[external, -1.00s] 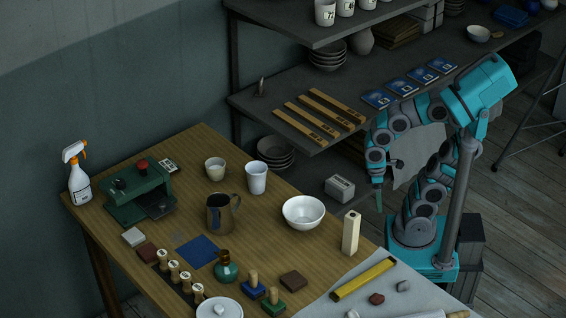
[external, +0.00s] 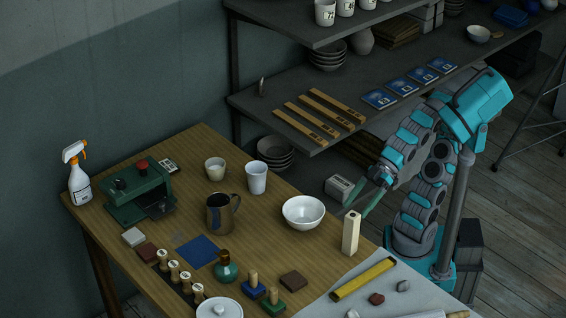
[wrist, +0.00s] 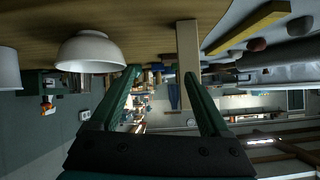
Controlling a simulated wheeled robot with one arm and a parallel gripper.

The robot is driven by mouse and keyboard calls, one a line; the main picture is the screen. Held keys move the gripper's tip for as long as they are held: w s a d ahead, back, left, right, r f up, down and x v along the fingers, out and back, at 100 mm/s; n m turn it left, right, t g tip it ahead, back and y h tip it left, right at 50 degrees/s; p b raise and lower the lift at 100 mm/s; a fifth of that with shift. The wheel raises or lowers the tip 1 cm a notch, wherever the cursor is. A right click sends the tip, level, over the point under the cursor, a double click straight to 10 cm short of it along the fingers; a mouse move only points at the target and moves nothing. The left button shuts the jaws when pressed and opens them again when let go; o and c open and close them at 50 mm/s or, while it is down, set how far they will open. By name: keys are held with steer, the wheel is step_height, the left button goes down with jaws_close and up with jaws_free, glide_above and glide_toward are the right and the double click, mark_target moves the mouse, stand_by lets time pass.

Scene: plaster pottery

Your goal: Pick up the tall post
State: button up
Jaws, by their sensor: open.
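The tall post (external: 351,233) is a cream, square-sided block standing upright near the table's right edge, just right of the white bowl. Whether a finger touches the post cannot be told.
The white bowl (external: 303,212) stands close on the post's left; it also shows in the wrist view (wrist: 90,52). A yellow bar (external: 364,279) lies on a grey sheet in front. A metal mug (external: 220,213) stands further left. The shelf (external: 330,150) is behind.

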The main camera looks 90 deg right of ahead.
mark_target(348, 230)
steer(key=shift+w+a+f+n+y+b, duration=0.15)
steer(key=shift+w+a+n+y, duration=0.35)
steer(key=shift+a, duration=1.45)
steer(key=shift+w+a+f+n+y+b, duration=0.2)
steer(key=shift+w+a+n, duration=0.45)
steer(key=shift+a, duration=1.25)
steer(key=shift+w+a+f+n+y+p, duration=0.1)
steer(key=shift+w+a+n+y, duration=0.5)
steer(key=shift+a, duration=1.35)
steer(key=shift+w+m, duration=0.2)
steer(key=shift+m, duration=0.05)
steer(key=shift+c, duration=0.2)
steer(key=shift+r, duration=0.1)
jaws_close()
